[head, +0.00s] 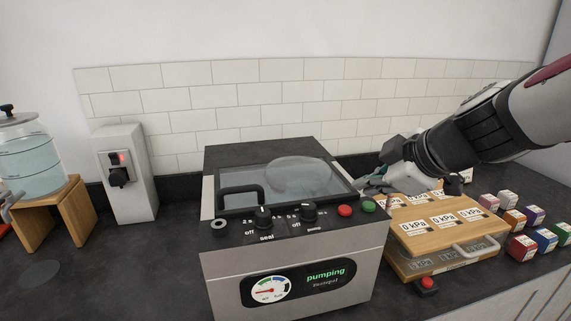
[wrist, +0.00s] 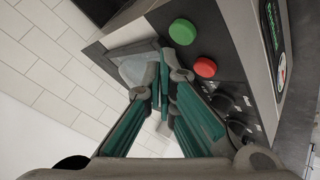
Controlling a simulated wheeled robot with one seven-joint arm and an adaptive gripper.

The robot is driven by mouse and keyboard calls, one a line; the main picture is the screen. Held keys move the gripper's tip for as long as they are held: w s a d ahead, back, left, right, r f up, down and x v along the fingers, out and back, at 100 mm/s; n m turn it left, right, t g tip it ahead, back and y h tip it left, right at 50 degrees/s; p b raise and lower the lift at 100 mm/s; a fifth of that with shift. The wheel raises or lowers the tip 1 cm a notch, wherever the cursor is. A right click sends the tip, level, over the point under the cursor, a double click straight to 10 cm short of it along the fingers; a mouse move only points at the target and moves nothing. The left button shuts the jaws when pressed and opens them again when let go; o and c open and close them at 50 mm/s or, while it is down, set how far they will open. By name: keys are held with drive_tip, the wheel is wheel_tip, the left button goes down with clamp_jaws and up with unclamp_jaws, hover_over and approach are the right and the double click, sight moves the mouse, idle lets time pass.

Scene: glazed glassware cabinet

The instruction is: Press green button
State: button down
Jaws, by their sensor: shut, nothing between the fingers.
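The green button (head: 368,206) is on the top front panel of a grey machine (head: 285,270), at its right end, beside the red button (head: 344,210). My gripper (head: 372,184) is shut and empty, just behind and above the green button in the head view. In the wrist view the round green button (wrist: 183,31) and the red button (wrist: 205,67) are in plain sight. The closed fingertips (wrist: 160,75) show below and left of the green button there. I see no clear contact between the fingers and the button.
The machine has a glass lid with a black handle (head: 240,190), two knobs (head: 263,216) and a "pumping" display (head: 298,284). At right are a wooden board with kPa labels (head: 450,235), a small red button (head: 427,284) and several coloured boxes (head: 522,247). A tiled wall stands behind.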

sight(366, 206)
drive_tip(key=shift+r+p, duration=1.05)
drive_tip(key=shift+r, duration=1.3)
drive_tip(key=s+f+m+g+h, duration=0.3)
drive_tip(key=s+m, duration=1)
drive_tip(key=s, duration=0.8)
drive_tip(key=shift+s+d, duration=0.2)
drive_tip(key=shift+d, duration=0.25)
